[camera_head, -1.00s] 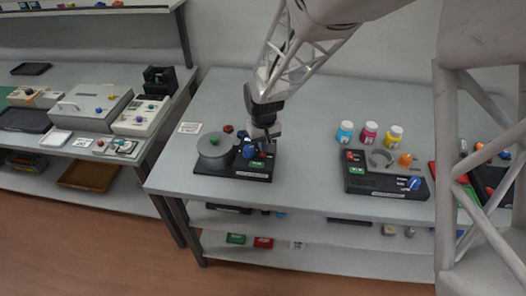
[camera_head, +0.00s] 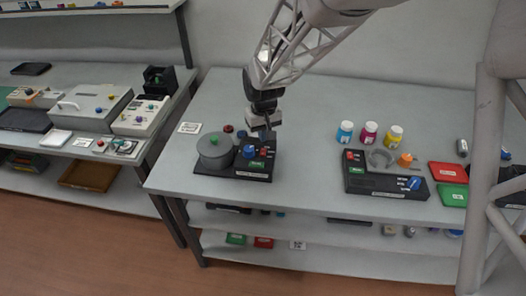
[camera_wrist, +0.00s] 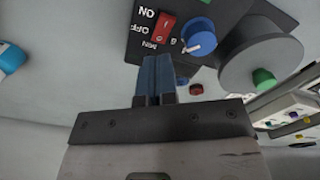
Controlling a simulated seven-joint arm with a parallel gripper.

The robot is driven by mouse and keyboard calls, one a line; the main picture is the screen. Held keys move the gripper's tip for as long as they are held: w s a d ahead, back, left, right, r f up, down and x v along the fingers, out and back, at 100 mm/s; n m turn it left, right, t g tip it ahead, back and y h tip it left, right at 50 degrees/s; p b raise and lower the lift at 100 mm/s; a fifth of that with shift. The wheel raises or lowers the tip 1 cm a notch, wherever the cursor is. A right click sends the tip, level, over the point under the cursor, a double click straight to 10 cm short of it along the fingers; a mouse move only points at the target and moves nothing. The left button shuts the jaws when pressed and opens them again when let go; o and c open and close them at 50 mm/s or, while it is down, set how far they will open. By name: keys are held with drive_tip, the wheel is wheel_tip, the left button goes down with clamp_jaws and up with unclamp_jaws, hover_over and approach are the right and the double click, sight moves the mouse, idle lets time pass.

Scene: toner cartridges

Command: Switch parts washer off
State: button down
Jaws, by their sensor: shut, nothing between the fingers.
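A black-based machine (camera_head: 225,174) with a grey drum (camera_head: 214,151) stands at the left end of the middle table; its name label is too small to read. Its red rocker switch (camera_head: 264,152) sits beside a blue knob (camera_head: 249,152) and behind a green display (camera_head: 257,165). In the wrist view the red switch (camera_wrist: 166,25) lies between ON and OFF marks; I cannot tell which side is pressed. The blue knob (camera_wrist: 197,38) and drum (camera_wrist: 262,62) are right of it. My gripper (camera_head: 267,138) is shut and empty, just above and behind the switch, apparently apart from it.
A second black machine (camera_head: 385,190) with a red switch and orange and blue knobs stands to the right, with several toner bottles (camera_head: 370,132) behind it. Red (camera_head: 448,172) and green (camera_head: 453,195) trays lie further right. The table between the machines is clear.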

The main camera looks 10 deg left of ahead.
sight(265, 150)
drive_tip(key=shift+r, duration=1.25)
drive_tip(key=shift+s+d+r, duration=0.1)
drive_tip(key=shift+d+r, duration=0.15)
drive_tip(key=s+d+r+m+t, duration=0.1)
drive_tip(key=s+d+r+m, duration=0.1)
drive_tip(key=s+d+r, duration=0.65)
drive_tip(key=s+d+r+m+t, duration=0.1)
drive_tip(key=s+d+r+m, duration=0.1)
drive_tip(key=s+d+r, duration=0.9)
drive_tip(key=s+d+f+m, duration=0.2)
drive_tip(key=s+d+f, duration=0.2)
drive_tip(key=s+d, duration=0.4)
drive_tip(key=shift+s+f+t, duration=0.2)
drive_tip(key=shift+f+t, duration=0.1)
drive_tip(key=shift+f, duration=0.05)
